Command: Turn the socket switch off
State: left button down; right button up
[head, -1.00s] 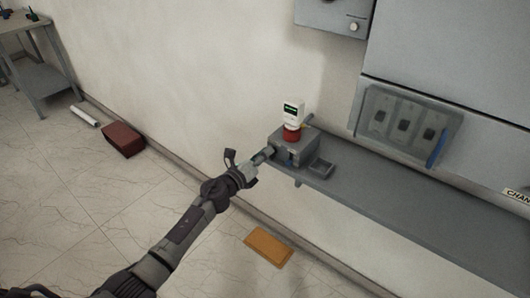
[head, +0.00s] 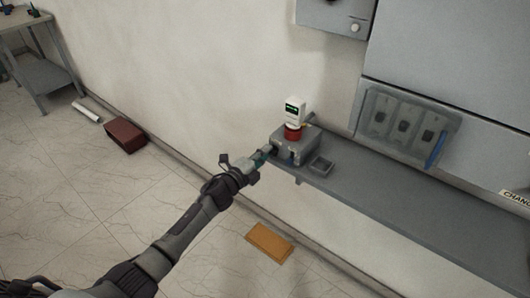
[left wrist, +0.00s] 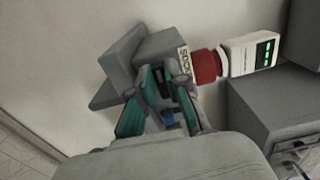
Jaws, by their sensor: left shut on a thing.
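The socket box (head: 299,146) is a grey box standing on the left end of a grey shelf. In the left wrist view the socket box (left wrist: 166,46) carries a partly visible label beginning "SOC". A red plug (head: 292,133) sits on the box, with a white device (head: 297,104) with a lit green display above it. My left gripper (head: 268,151) is at the box's left front side. In the left wrist view its teal-padded fingers (left wrist: 166,90) are closed at the box face, around the socket switch, which they mostly hide. My right gripper is not in view.
The grey shelf (head: 400,196) runs right along the wall, mostly bare. A panel with several switches (head: 403,126) is above the shelf. An orange block (head: 270,242) and a dark red box (head: 124,137) lie on the floor.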

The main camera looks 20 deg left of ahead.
pick_arm(q)
jog(key=shift+n, duration=0.3)
jog(key=c, duration=1.2)
grip_release()
jog(key=shift+o, duration=0.2)
jog(key=v, duration=1.2)
